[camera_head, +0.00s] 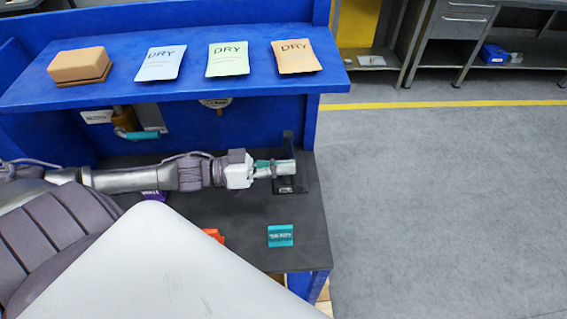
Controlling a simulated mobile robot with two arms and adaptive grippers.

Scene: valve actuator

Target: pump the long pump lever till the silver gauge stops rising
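My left arm reaches in from the left, low over the dark bench top. Its gripper (284,168) is at a black upright bracket (289,143) near the bench's right end. A small teal part shows at the fingers, but I cannot tell whether they are closed on it. No long lever can be made out clearly. A teal handle (142,135) hangs by a brass-coloured fitting (124,118) on the left. My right gripper is not in view.
A blue shelf (200,90) overhangs the bench, carrying an orange-brown block (80,66) and three "DRY" packets (228,59). A teal label block (280,236) and a partly hidden orange thing (214,235) are on the bench (305,225). Floor at right is clear.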

